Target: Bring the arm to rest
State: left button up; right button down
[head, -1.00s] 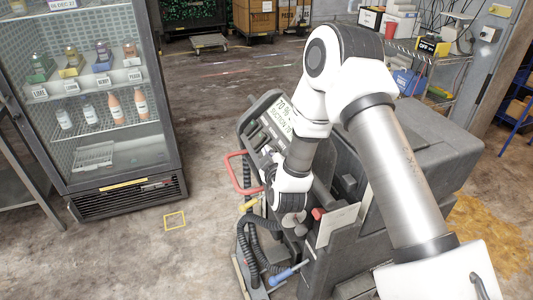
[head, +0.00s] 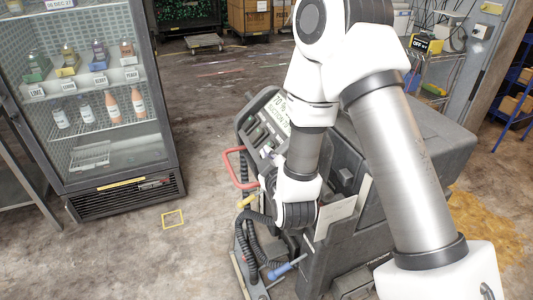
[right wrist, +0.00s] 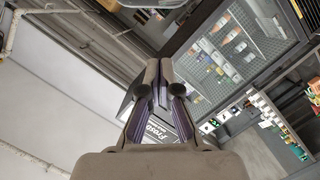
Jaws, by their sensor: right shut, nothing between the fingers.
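My right arm comes in at the lower right of the head view, rises, and bends down at the elbow. Its wrist end hangs in front of the grey machine, with the dark end part (head: 297,214) low and the fingers not clear there. In the right wrist view the fingers of my right gripper (right wrist: 161,70) are together, empty, with a dark lettered panel behind them. My left gripper is in neither view.
A grey floor machine (head: 425,140) with a red handle (head: 233,168) and black coiled hoses stands close around my right wrist. A glass-front cabinet (head: 128,195) with bottles stands at the left. Shelving (head: 437,75) stands at the upper right.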

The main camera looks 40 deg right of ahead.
jog(key=shift+w+d+f, duration=0.15)
jog(key=shift+d, duration=0.05)
jog(key=s+a+f+n+g+y, duration=0.15)
jog(key=s+f, duration=0.25)
jog(key=f, duration=0.4)
jog(key=s+a+f+g+y, duration=0.1)
jog(key=s+a+f+g, duration=0.2)
jog(key=f, duration=0.6)
jog(key=s+a+f+g+y, duration=0.1)
jog(key=s+f+g, duration=0.2)
jog(key=s+f, duration=0.35)
jog(key=s+a+f+m+g+y, duration=0.1)
jog(key=s+a+f+m+g, duration=0.1)
jog(key=s, duration=0.5)
jog(key=s+a+f+m+g+y, duration=0.2)
jog(key=s+a+f+m+g, duration=0.1)
jog(key=s+f, duration=0.4)
jog(key=shift+f+m+g, duration=0.2)
jog(key=shift+m+g, duration=0.35)
jog(key=shift+g, duration=0.6)
